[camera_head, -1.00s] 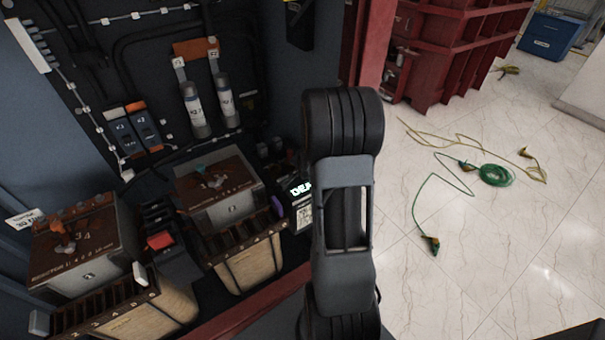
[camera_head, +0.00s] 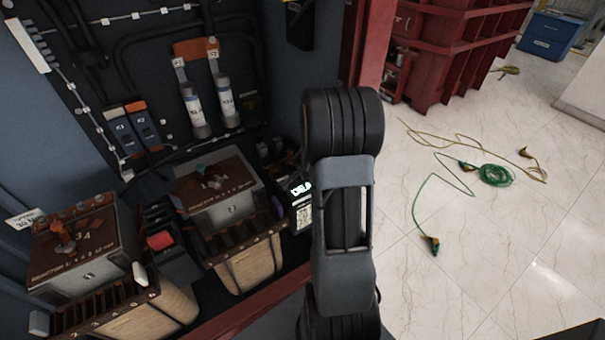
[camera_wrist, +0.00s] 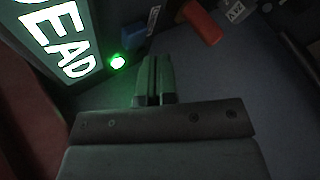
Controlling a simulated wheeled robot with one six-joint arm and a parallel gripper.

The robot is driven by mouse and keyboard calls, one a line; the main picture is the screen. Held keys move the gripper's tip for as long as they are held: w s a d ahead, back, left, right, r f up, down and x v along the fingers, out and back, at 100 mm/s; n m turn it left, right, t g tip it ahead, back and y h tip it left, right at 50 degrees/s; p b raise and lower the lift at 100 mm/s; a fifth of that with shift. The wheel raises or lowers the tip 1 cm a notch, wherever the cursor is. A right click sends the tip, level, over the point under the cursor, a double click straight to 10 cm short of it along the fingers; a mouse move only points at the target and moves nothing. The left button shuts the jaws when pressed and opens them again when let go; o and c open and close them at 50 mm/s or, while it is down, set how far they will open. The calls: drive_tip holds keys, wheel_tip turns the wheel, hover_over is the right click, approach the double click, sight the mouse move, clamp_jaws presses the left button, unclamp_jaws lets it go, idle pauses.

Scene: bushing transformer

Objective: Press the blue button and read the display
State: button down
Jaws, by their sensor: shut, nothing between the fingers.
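The display (camera_wrist: 62,38) glows at the upper left of the wrist view, with large letters reading "EAD" and part of a letter before them. In the head view the lit display (camera_head: 300,188) shows "DEA", and my arm hides the rest. A blue button (camera_wrist: 133,36) sits beside the display in the wrist view. A round lamp (camera_wrist: 117,62) glows green between the display's edge and my fingers. My gripper (camera_wrist: 157,62) is shut and empty, with its tips just below and right of the blue button. I cannot tell whether they touch it. My arm hides the gripper in the head view.
A red cylinder (camera_wrist: 203,24) and a label marked "A X2" (camera_wrist: 236,9) lie right of my fingertips. Grey transformer boxes (camera_head: 232,210) and a red button (camera_head: 160,240) stand left of my arm. Cables (camera_head: 495,175) lie on the open floor to the right.

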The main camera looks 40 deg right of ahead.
idle(0.4)
drive_tip(key=shift+f+b, duration=0.45)
drive_tip(key=shift+b, duration=0.05)
drive_tip(key=shift+f+b, duration=0.4)
drive_tip(key=shift+f, duration=0.05)
idle(0.6)
drive_tip(key=shift+r, duration=0.15)
drive_tip(key=shift+r+p, duration=0.65)
drive_tip(key=shift+r, duration=0.1)
wheel_tip(320, 180, up, 5)
drive_tip(key=p, duration=0.4)
idle(0.4)
idle(0.8)
